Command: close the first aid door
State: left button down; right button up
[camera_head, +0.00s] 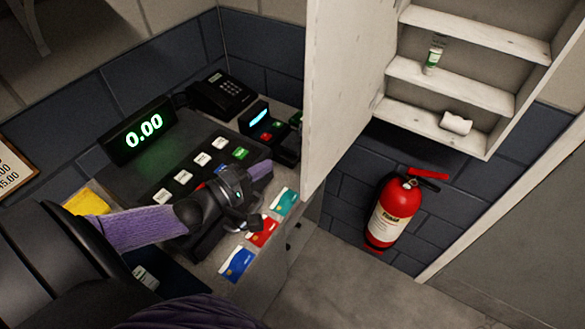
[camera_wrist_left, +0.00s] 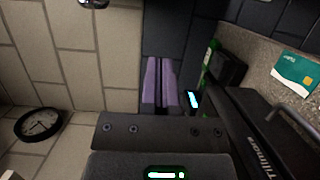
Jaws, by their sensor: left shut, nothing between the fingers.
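The first aid door (camera_head: 345,90) is a pale, scuffed panel standing open at the left side of the white wall cabinet (camera_head: 447,72), its face turned toward the counter. The cabinet's shelves are exposed. My left gripper (camera_head: 262,170) is over the counter, left of the door's lower part and apart from it. Its purple fingers are together and empty, as also seen in the left wrist view (camera_wrist_left: 160,88). The door cannot be made out in the wrist view. My right gripper is not in view.
A green-white bottle (camera_head: 433,55) and a white roll (camera_head: 455,123) sit on the shelves. A fire extinguisher (camera_head: 393,212) hangs below. The counter holds a lit price display (camera_head: 140,130), a telephone (camera_head: 221,95), a card terminal (camera_head: 262,120) and several cards. Floor at lower right is clear.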

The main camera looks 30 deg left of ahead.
pick_arm(q)
jog(key=w+d+p, duration=0.1)
jog(key=w+d, duration=0.2)
jog(key=d, duration=0.2)
jog(key=shift+w+p, duration=0.15)
jog(key=shift+p, duration=0.25)
jog(key=shift+d, duration=0.15)
